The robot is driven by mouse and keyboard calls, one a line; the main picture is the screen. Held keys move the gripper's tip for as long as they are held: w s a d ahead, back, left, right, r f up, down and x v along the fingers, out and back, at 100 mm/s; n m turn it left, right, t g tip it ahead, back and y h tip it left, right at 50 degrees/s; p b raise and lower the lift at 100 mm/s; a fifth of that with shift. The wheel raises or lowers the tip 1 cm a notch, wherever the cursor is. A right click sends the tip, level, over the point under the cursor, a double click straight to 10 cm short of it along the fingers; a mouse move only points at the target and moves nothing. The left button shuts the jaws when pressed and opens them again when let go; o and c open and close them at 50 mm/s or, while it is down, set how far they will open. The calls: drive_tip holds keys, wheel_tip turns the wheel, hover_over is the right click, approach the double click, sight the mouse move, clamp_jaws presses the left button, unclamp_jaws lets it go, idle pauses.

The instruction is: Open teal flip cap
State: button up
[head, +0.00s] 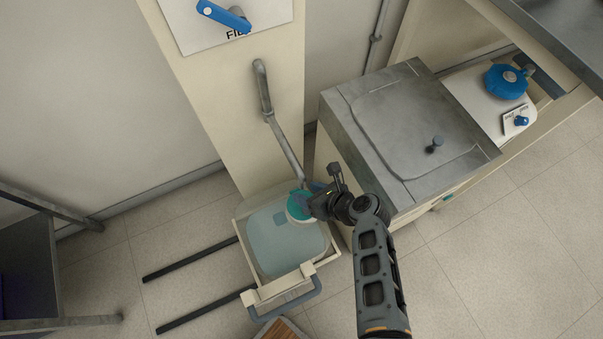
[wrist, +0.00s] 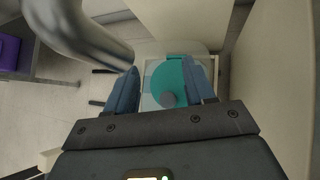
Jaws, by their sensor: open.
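The teal flip cap (head: 299,206) sits on top of a pale translucent container (head: 285,246) in a cream drawer frame. In the wrist view my gripper (wrist: 162,88) is open, with one blue-grey finger on each side of the cap. I cannot tell whether the fingers touch it.
A metal pipe (head: 282,135) comes down close beside the cap and looms at upper left in the wrist view (wrist: 80,30). A cabinet with a grey metal lid (head: 410,130) stands right of the container. Two dark rails (head: 190,260) extend left over open floor.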

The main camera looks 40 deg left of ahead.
drive_tip(key=shift+p+v, duration=0.4)
drive_tip(key=shift+v, duration=1.15)
drive_tip(key=shift+d+f, duration=0.1)
